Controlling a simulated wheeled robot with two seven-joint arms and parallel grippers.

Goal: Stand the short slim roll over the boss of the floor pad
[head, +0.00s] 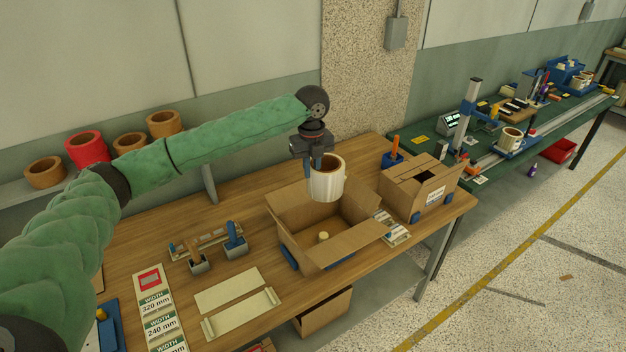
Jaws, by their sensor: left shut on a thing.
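A short white roll (328,185) with a brown core hangs upright above an open cardboard box (303,258). My left gripper (316,168) points down and is shut on the wall of the roll at its left side. Inside the box, a small cream boss (323,237) stands on the floor. The pad around the boss is hard to tell apart from the box floor. The roll is apart from the boss, higher up and over the back part of the box in the picture. My right gripper is not in view.
The box flaps stand open, one leaning toward the front right. A second cardboard box (420,187) stands to the right. Several rolls (84,147) sit on a back shelf.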

